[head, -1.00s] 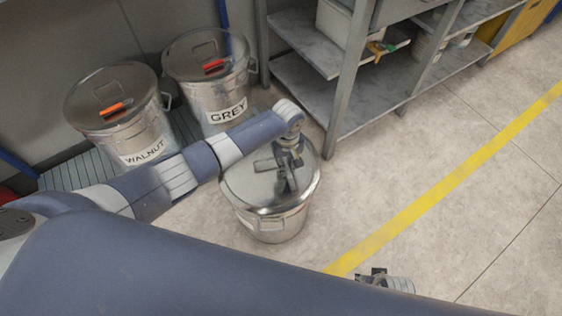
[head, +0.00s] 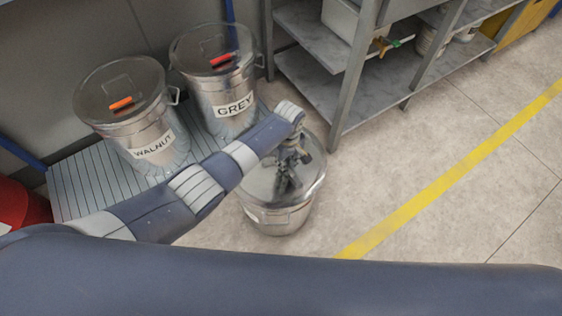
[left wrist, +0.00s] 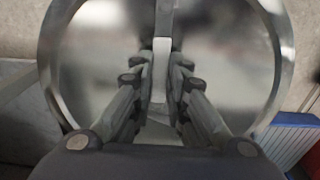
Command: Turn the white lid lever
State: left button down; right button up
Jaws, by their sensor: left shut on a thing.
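A metal drum (head: 277,220) with a shiny round lid (head: 312,181) stands on the floor below my left arm. My left gripper (head: 284,186) points down at the middle of this lid. In the left wrist view, the white lid lever (left wrist: 161,68) lies between the fingers of my left gripper (left wrist: 160,90), which is shut on it. The lid (left wrist: 90,60) shows as a broad reflective disc behind the fingers. In the head view the gripper and arm hide most of the lever. My right gripper is not in view.
Two lidded drums marked WALNUT (head: 150,132) and GREY (head: 222,92) stand on a ribbed platform (head: 85,185) behind my left arm. A metal shelf (head: 325,85) stands close behind the lid. Open floor with a yellow line (head: 440,182) lies to the right.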

pick_arm(q)
jog(key=shift+a, duration=0.1)
jog(key=c, duration=1.6)
grip_release()
jog(key=shift+w, duration=0.1)
jog(key=shift+o, duration=0.2)
notch_tip(320, 180, up, 8)
